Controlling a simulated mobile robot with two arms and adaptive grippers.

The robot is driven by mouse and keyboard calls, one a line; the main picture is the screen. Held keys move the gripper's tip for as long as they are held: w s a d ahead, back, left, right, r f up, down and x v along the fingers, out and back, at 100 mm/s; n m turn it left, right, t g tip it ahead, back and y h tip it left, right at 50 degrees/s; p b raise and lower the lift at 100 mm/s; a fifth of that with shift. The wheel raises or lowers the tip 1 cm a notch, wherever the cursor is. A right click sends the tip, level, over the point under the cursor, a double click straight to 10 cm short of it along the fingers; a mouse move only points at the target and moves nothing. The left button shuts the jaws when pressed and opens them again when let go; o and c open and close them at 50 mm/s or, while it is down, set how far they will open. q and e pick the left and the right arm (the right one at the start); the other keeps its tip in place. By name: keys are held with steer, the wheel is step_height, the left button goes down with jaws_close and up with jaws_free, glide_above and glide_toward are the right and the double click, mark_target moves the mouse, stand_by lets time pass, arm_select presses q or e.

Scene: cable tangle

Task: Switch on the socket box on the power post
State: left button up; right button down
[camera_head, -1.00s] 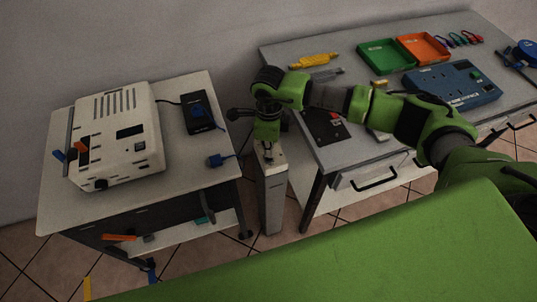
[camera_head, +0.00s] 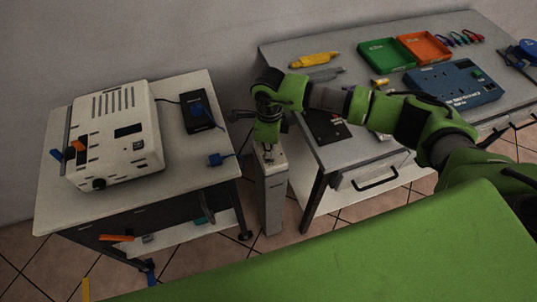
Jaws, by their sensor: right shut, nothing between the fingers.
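The power post (camera_head: 271,205) is a narrow grey column standing on the floor between the two tables. Its top, with the socket box (camera_head: 277,160), is partly hidden by my right gripper (camera_head: 268,156). That gripper points down at the post's top, shut and empty. I cannot tell whether its fingertips touch the box, and the switch state cannot be made out. My left gripper is not in view.
The right bench holds green (camera_head: 384,55) and orange (camera_head: 424,46) trays and a blue panel (camera_head: 455,84). My right arm spans above this bench.

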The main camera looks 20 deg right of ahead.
steer(key=shift+f+b, duration=0.45)
steer(key=shift+f, duration=0.05)
steer(key=shift+s+r, duration=0.1)
steer(key=shift+r+p, duration=0.65)
steer(key=shift+r, duration=0.15)
steer(key=shift+r+p, duration=1.4)
steer(key=shift+r, duration=1.25)
